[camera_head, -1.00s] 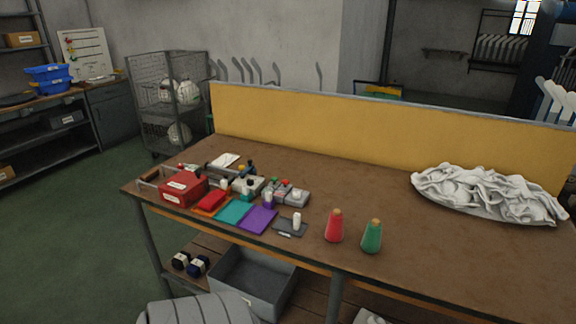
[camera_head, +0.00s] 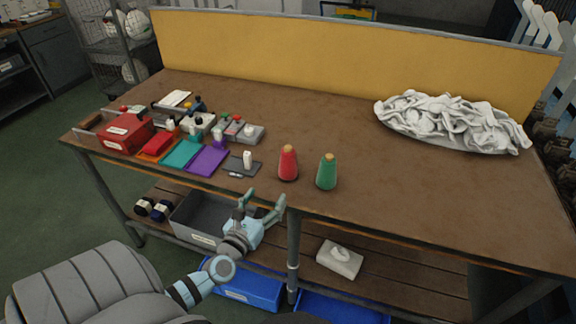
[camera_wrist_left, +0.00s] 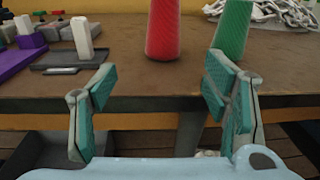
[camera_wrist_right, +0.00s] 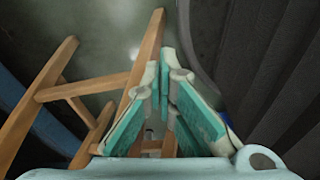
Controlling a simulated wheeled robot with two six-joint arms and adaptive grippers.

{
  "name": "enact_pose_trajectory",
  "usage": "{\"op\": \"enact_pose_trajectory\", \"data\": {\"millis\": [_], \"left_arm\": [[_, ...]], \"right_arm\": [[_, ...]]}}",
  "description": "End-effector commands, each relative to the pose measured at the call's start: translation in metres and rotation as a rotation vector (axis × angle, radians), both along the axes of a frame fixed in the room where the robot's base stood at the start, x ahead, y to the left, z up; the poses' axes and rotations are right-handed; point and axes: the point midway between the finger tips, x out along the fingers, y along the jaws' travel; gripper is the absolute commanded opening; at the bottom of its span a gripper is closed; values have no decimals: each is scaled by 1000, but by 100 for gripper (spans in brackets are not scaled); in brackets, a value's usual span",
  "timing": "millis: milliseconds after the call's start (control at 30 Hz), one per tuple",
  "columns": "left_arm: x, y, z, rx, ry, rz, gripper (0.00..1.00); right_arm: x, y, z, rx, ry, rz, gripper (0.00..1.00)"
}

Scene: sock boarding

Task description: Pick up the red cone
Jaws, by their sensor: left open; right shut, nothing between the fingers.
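The red cone (camera_head: 288,164) stands upright near the front edge of the table, with a tan tip on top. It also shows in the left wrist view (camera_wrist_left: 163,30), cut off at the top. A green cone (camera_head: 327,172) stands just to its right. My left gripper (camera_head: 264,200) is open and empty at the table's front edge, below and left of the red cone. In the left wrist view its fingers (camera_wrist_left: 160,85) are spread, with the red cone beyond and between them. My right gripper (camera_wrist_right: 165,75) is shut and empty, and shows only in its own wrist view.
A dark grey tray (camera_head: 233,165) with a white piece lies left of the red cone. Coloured mats, a red box (camera_head: 124,134) and small items fill the table's left end. Bins sit below the table (camera_head: 420,190).

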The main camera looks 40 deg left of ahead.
Motion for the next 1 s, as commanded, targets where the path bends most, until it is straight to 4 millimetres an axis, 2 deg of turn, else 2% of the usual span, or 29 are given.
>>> {"op": "enact_pose_trajectory", "data": {"millis": [33, 100, 300, 467, 700, 933, 967, 1000], "left_arm": [[7, -1, 9, 40, -15, -12, 69], [21, 0, 14, 61, -21, -17, 69], [73, 13, 12, 55, -19, -17, 69], [95, 18, 11, 52, -18, -18, 69], [137, 29, 13, 51, -17, -18, 69], [143, 31, 15, 49, -15, -18, 69], [143, 31, 15, 49, -15, -18, 67], [143, 31, 15, 49, -16, -19, 61]], "right_arm": [[2, 0, 0, 0, -4, 0, 0], [5, 0, 1, 0, -9, 1, 0], [7, -1, -4, -2, -13, 1, 0], [7, -2, -7, -2, -13, 1, 0], [7, -3, -19, -4, -12, 2, 0], [7, -3, -19, -4, -12, 2, 0], [7, -3, -19, -4, -12, 2, 0], [7, -3, -19, -4, -12, 2, 0]]}}
